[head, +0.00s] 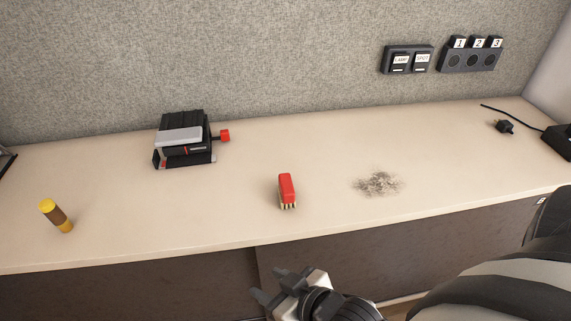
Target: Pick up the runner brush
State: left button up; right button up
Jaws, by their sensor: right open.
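A small brush with a red back and pale bristles (287,189) sits near the middle of the light desk top (330,150), bristles toward the front edge. I take it as the runner brush. My right gripper (268,285) is open and empty. It shows at the bottom of the head view, in front of the desk's front edge and apart from the brush. My left gripper does not show.
A black and grey device with a red knob (184,140) stands back left. A yellow and brown cylinder (56,216) is at front left. A grey dust patch (378,183) lies right of the brush. A black plug (505,126) is far right; labelled switches (408,59) are on the wall panel.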

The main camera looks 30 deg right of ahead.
aim_at(287, 194)
jog(key=z, duration=1)
